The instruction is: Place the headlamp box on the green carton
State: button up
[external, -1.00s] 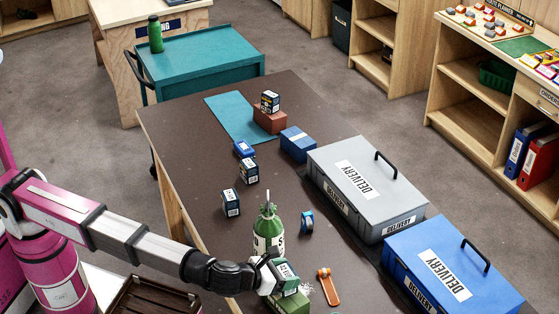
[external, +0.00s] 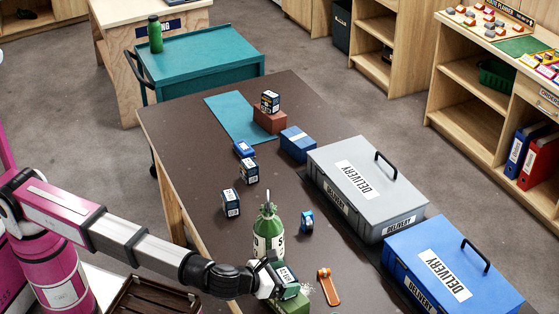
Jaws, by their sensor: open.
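A small dark box with a white label (external: 288,274), apparently the headlamp box, is at my gripper (external: 281,276) in the external view. It appears to rest on the green carton (external: 292,304) at the near end of the brown table. My gripper is open, with its fingers still around or close beside this box. The fingers and wrist hide part of the box and carton, so exact contact is hard to tell. The box's print is too small to read.
A green bottle (external: 268,234) stands just behind my gripper. An orange tool (external: 328,287) and a blue roll (external: 307,221) lie to the right. Grey (external: 348,213) and blue (external: 420,254) delivery cases line the right side. Several small boxes stand farther back.

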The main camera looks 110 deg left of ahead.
jog(key=v, duration=1.1)
jog(key=shift+s+d, duration=0.15)
jog(key=shift+s, duration=0.05)
